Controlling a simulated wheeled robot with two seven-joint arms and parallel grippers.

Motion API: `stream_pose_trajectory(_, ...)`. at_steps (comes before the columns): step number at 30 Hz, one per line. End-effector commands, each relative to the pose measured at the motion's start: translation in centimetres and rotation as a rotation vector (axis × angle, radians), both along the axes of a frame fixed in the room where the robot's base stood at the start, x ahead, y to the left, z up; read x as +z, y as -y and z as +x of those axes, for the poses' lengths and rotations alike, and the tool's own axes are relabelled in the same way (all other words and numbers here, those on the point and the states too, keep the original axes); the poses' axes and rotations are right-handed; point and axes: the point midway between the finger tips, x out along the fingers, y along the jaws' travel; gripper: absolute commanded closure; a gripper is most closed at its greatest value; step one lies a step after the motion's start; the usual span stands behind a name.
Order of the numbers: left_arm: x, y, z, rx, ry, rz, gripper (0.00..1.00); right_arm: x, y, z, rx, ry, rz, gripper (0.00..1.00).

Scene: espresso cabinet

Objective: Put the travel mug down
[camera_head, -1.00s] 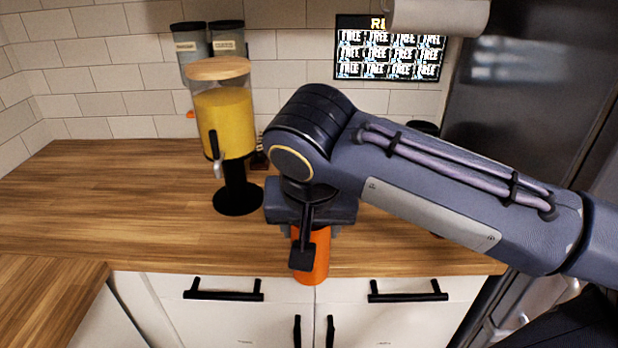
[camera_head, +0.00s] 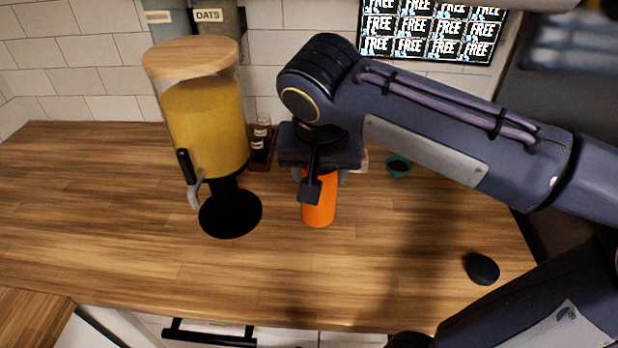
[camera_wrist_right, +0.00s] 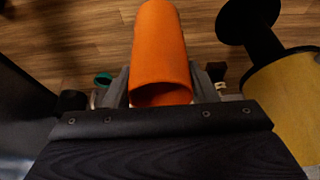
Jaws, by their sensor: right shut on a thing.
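The orange travel mug (camera_head: 319,211) is upright in my right gripper (camera_head: 321,178), over the wooden counter and right of the juice dispenser. In the right wrist view the mug (camera_wrist_right: 160,50) shows its open rim towards the camera, with the gripper fingers (camera_wrist_right: 157,88) closed on either side of it. The head view does not show clearly whether the mug's base touches the counter. My left gripper is not in view.
The juice dispenser (camera_head: 205,125) stands close on the left of the mug. Small bottles (camera_head: 262,135) stand behind. A teal bowl (camera_head: 398,166) is to the right, and a dark round object (camera_head: 481,268) lies at front right. The wooden counter (camera_head: 100,210) is clear at left.

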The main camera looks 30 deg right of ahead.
Motion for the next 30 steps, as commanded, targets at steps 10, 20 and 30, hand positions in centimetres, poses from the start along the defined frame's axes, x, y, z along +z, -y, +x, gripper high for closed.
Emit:
stream_pose_trajectory(10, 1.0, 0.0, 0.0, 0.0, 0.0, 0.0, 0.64, -4.9, 1.6, 7.6, 0.0, -0.004, -0.003, 1.0)
stream_pose_trajectory(20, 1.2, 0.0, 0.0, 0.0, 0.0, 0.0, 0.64, -7.9, 2.1, 10.1, 0.001, 0.0, -0.002, 1.0)
stream_pose_trajectory(30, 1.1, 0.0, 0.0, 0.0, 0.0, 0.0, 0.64, -11.6, 2.2, 10.6, 0.0, 0.002, -0.001, 1.0)
